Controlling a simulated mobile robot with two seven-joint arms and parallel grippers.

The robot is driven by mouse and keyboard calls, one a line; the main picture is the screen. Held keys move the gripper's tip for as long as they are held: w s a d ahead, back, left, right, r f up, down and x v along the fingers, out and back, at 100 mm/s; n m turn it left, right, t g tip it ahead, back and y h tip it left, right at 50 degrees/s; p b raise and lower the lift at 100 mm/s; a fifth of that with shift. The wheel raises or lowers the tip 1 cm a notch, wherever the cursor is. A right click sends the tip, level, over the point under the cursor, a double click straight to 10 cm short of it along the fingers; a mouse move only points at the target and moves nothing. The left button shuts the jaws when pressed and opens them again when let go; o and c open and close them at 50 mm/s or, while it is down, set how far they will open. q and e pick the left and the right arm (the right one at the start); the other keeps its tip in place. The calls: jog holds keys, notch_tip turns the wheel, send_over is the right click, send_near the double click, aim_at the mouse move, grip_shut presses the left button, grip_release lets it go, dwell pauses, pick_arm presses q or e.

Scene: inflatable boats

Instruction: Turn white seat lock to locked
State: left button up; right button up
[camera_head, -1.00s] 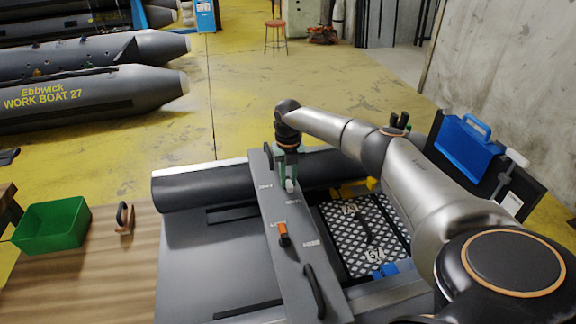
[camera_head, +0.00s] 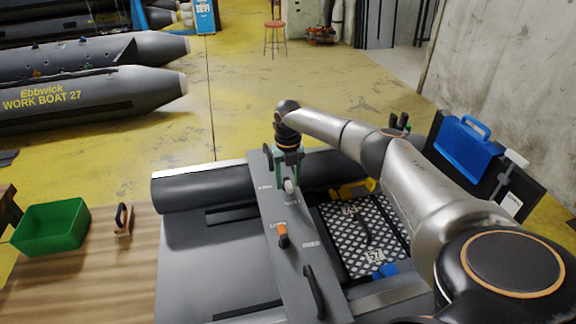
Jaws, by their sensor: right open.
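The white seat lock (camera_head: 289,186) is a small pale knob near the far end of the grey seat plank (camera_head: 295,262). My right gripper (camera_head: 288,184) points down over it with green fingers on either side of the knob. The fingers are open, and I cannot tell whether they touch it. Small labels stand beside the lock, too small to read. An orange lock (camera_head: 282,236) sits nearer on the same plank. My left gripper is out of the picture.
A black handle (camera_head: 313,291) rises from the plank's near end. A patterned panel (camera_head: 362,238) lies to the right, near yellow and blue parts. A green bin (camera_head: 52,227) and a small handled tool (camera_head: 123,219) are on the wooden table at left. A blue case (camera_head: 467,137) stands at right.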

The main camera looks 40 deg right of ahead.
aim_at(288, 182)
notch_tip(288, 182, up, 13)
jog(key=shift+f, duration=0.2)
jog(key=shift+s+a+f, duration=0.1)
dwell(0.7)
